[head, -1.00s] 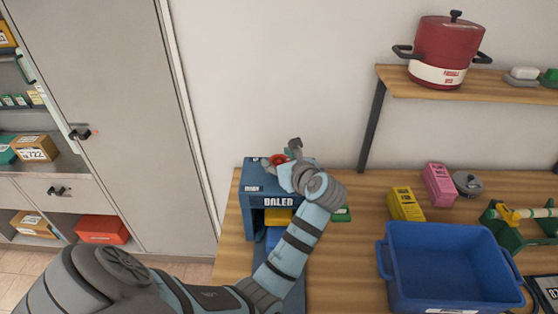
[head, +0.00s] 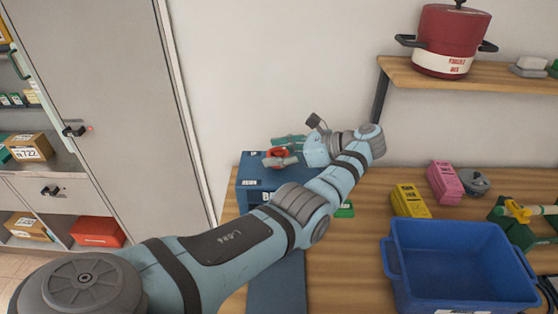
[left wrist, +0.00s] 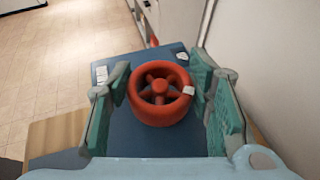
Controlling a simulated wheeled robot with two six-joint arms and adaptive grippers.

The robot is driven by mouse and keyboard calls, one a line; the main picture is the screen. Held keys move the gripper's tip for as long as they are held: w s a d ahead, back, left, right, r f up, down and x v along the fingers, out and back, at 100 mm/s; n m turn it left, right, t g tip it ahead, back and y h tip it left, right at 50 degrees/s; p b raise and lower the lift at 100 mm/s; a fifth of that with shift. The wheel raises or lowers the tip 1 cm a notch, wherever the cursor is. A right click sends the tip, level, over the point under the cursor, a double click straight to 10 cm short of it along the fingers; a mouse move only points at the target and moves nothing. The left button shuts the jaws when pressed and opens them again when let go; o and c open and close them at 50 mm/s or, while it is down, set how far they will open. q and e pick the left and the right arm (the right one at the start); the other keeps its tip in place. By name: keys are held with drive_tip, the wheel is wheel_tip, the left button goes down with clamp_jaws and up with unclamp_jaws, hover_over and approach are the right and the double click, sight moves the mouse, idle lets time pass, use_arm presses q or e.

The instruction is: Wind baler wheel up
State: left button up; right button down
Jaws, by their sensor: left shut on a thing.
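The blue baler (head: 250,196) stands on the wooden table at the left end, its front mostly hidden behind my left arm. Its red hand wheel (head: 279,152) is on top. In the left wrist view the wheel (left wrist: 160,92) is a thick spoked ring with a small white mark on its right rim, seen from above. My left gripper (head: 281,153) reaches it from the right and is shut on it. Its two teal-padded fingers (left wrist: 161,105) are on either side of the rim. My right gripper is not in view.
A blue bin (head: 455,262) stands right of my arm, with a yellow box (head: 411,201) and a pink box (head: 444,182) behind it. A red pot (head: 450,40) sits on the shelf above. A grey cabinet (head: 105,100) stands at left.

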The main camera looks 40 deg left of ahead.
use_arm(q)
drive_tip(key=shift+f+b, duration=0.1)
drive_tip(key=shift+b, duration=0.2)
drive_tip(key=shift+g, duration=0.3)
drive_tip(key=o, duration=1.2)
drive_tip(key=shift+s+a, duration=0.1)
drive_tip(key=shift+a, duration=0.1)
